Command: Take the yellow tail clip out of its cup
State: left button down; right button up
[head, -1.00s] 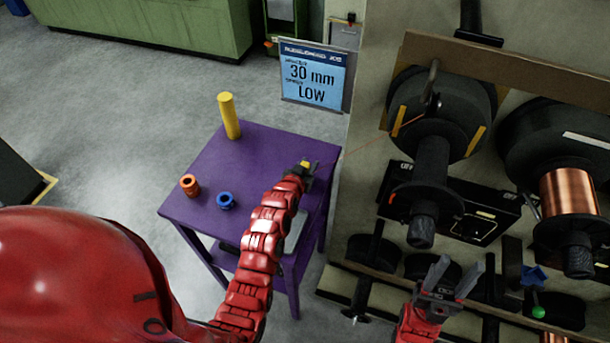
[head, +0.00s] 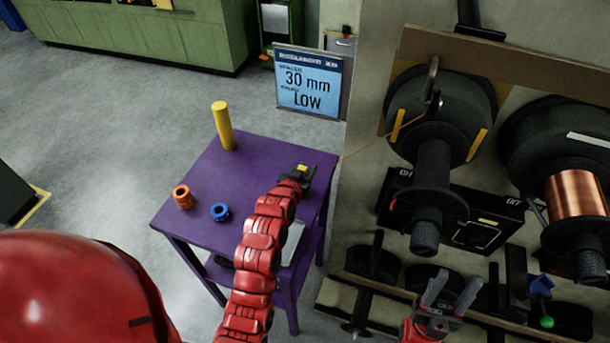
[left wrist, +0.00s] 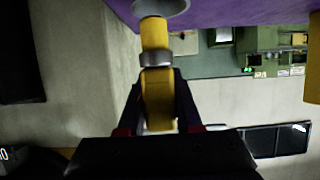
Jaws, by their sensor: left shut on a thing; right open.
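My left gripper (head: 304,175) is over the right part of the purple table (head: 215,160), with a bit of the yellow tail clip (head: 302,167) showing at its tips. In the left wrist view, the gripper (left wrist: 160,105) is shut on the yellow clip (left wrist: 155,38), which has a grey band round it. The clip's far end meets a grey round cup (left wrist: 162,7) at the top edge of that view. I cannot tell whether the end is still inside the cup. My right gripper (head: 450,290) is open and empty, low at the right by the spool rack.
A yellow cylinder (head: 223,126), an orange ring (head: 183,196) and a blue ring (head: 220,212) stand on the table, left of my left arm. A sign (head: 308,82) reads 30 mm, low. The spool rack panel (head: 365,215) is close on the right.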

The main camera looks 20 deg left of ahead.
pick_arm(q)
jog(key=s+d+r+p, duration=0.1)
jog(key=s+d, duration=0.5)
jog(key=s, duration=0.7)
jog(key=shift+r, duration=0.2)
jog(key=shift+d, duration=0.1)
jog(key=shift+s, duration=0.15)
